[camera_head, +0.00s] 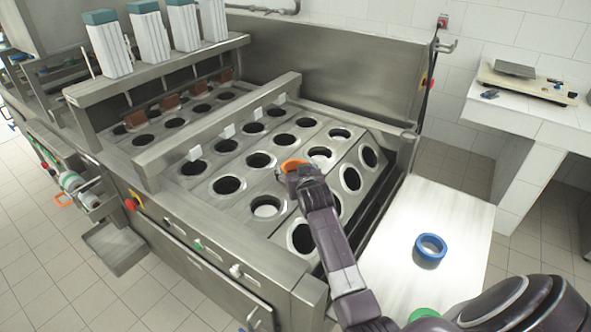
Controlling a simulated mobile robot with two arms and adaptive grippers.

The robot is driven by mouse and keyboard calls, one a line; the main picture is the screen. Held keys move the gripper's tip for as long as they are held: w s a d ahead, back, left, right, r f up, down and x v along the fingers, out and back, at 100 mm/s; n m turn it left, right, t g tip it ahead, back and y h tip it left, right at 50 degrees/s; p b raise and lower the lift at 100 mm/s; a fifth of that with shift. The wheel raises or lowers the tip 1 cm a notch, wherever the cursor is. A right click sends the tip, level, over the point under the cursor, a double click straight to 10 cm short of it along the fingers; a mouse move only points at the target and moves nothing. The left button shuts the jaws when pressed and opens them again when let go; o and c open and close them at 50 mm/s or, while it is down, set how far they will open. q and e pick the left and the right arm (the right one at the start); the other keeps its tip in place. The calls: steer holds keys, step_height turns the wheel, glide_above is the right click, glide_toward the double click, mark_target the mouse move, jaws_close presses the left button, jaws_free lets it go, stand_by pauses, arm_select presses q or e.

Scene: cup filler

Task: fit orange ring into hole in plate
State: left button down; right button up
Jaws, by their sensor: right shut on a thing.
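An orange ring (291,164) is over the steel plate with rows of round holes (259,183). My right gripper (293,170) is shut on the ring at its near side. The ring is near the middle of the hole rows, toward the right part of the machine. My arm and gripper hide part of the ring and what lies right under it. I cannot tell whether the ring touches the plate or is held above it. My left gripper is not in view.
A blue ring (431,247) lies on a white table (390,262) at the right. A green ring (425,315) is partly hidden at the bottom edge. A steel crossbar (225,128) spans the plate behind the gripper. A scale (525,84) stands on the tiled counter.

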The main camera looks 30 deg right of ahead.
steer(key=o, duration=1.2)
steer(key=shift+s, duration=0.1)
steer(key=v, duration=1.2)
